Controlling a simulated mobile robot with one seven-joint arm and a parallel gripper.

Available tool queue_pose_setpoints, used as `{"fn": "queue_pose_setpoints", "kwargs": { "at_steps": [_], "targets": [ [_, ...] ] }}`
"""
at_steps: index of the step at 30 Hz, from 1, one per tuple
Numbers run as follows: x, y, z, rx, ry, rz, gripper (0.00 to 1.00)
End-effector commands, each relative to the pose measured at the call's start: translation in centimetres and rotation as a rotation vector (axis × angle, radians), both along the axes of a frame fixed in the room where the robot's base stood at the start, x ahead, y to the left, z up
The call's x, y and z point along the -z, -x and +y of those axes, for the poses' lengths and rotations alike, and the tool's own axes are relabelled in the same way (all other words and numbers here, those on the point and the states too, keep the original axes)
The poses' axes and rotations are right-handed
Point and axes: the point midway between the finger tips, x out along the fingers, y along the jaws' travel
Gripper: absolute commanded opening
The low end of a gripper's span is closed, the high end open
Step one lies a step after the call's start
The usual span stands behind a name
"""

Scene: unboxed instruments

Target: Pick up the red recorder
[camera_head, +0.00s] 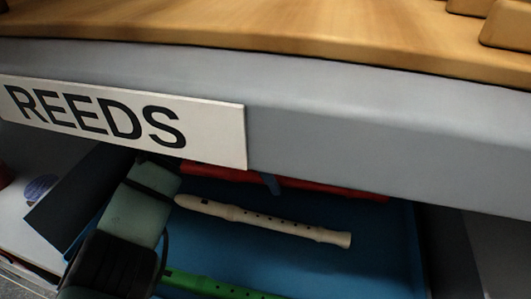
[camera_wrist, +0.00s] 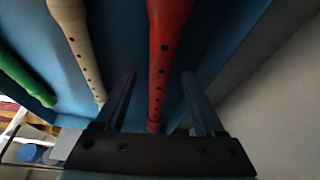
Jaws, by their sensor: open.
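The red recorder (camera_head: 325,187) lies at the back of a blue bin, partly hidden under the shelf edge in the head view. In the wrist view the red recorder (camera_wrist: 160,60) runs lengthwise between the two dark fingers of my gripper (camera_wrist: 158,76). The gripper is open, with one finger on each side of the recorder and a gap on both sides. In the head view a small bluish fingertip (camera_head: 271,183) shows in front of the red recorder. I cannot tell how deep the fingers reach.
A cream recorder (camera_head: 265,220) lies in front of the red one, and a green recorder (camera_head: 210,286) is nearer still. The blue bin (camera_head: 385,250) has side walls close by. A grey shelf edge with a REEDS label (camera_head: 215,135) hangs low above the bin.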

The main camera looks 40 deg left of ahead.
Motion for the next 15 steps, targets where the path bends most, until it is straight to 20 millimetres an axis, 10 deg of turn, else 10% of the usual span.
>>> {"fn": "queue_pose_setpoints", "kwargs": {
  "at_steps": [9, 15],
  "targets": [
    [1.04, -0.19, -0.39, 0.000, 0.001, 0.000, 0.71],
    [1.02, -0.19, -0.37, 0.000, 0.001, 0.000, 0.35]
  ]
}}
